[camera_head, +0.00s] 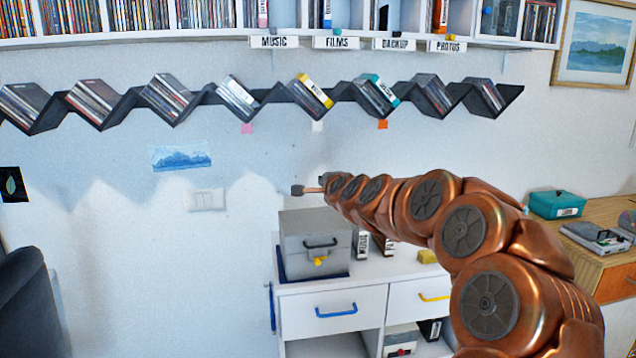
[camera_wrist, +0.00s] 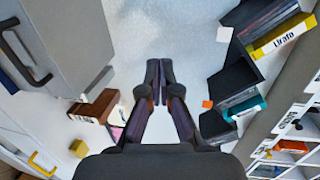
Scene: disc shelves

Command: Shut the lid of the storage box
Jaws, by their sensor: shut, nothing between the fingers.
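A grey storage box (camera_head: 303,263) with a black handle and a yellow latch stands on the white cabinet in the head view. Its lid (camera_head: 312,222) looks down over the box; I cannot tell whether a small gap is left. In the wrist view the grey box (camera_wrist: 75,40) shows at the upper left, cut off by the frame edge. My gripper (camera_head: 298,190) is up in front of the wall, above the box and apart from it. In the wrist view my gripper (camera_wrist: 159,66) has its fingers together, with nothing between them.
A zigzag shelf (camera_head: 208,98) with discs runs along the wall above. Upright cases (camera_head: 362,245) and a small yellow block (camera_head: 427,257) stand right of the box. A teal box (camera_head: 557,204) sits on the wooden desk. A dark chair (camera_head: 28,305) is at the lower left.

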